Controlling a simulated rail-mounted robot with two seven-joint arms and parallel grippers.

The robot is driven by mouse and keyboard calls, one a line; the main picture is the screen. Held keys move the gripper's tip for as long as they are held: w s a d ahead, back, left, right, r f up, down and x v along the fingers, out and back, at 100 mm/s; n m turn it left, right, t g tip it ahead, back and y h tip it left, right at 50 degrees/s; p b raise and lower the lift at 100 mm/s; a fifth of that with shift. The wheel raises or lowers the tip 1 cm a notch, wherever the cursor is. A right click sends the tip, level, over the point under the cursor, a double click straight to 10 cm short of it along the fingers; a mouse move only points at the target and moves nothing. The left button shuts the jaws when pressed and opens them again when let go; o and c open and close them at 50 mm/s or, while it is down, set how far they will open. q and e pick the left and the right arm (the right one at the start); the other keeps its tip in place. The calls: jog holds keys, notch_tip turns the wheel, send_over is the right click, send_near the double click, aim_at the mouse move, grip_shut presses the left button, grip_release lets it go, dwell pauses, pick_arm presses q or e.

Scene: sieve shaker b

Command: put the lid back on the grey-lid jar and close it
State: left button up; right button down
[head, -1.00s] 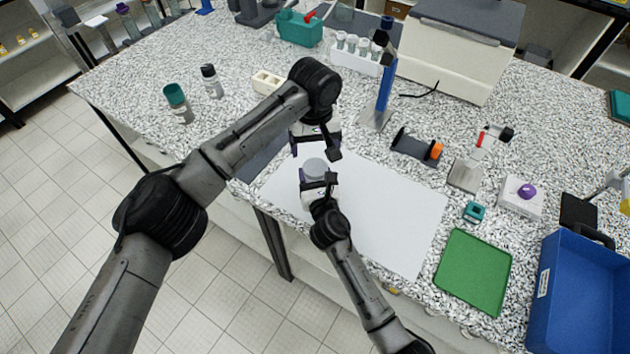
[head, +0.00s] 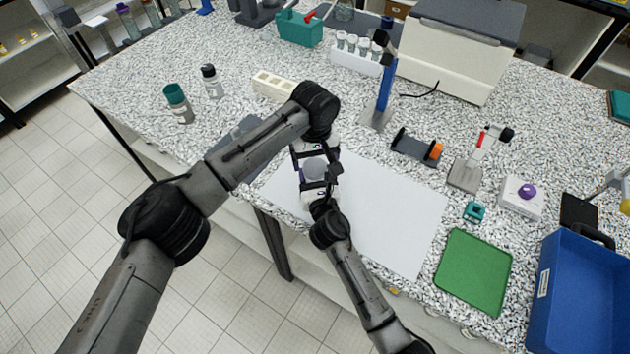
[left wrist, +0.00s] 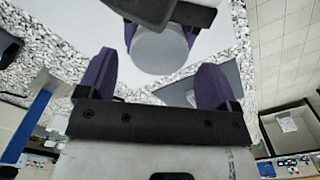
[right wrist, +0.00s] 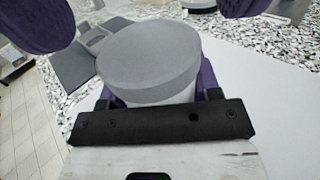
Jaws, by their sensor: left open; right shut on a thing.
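The grey lid (head: 314,168) sits level on top of the white jar (right wrist: 165,97). The lid's broad grey top and side fill the middle of the right wrist view (right wrist: 150,60), and whether it is screwed tight cannot be told. My right gripper (head: 318,186) is shut around the jar body below the lid, which hides most of the jar. My left gripper (head: 312,155) is open, close to the lid on its far side. In the left wrist view the lid (left wrist: 160,48) shows between and beyond the spread purple fingers, not gripped.
The jar is over the white mat (head: 395,215), with a dark grey pad (head: 232,140) to its left. A green tray (head: 473,272) and blue crate (head: 585,300) are right.

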aim_at(315, 167)
pick_arm(q)
jog(key=shift+f, duration=1.65)
jog(key=shift+c, duration=0.4)
jog(key=c, duration=0.7)
jog(key=o, duration=0.9)
jog(key=shift+r, duration=2.3)
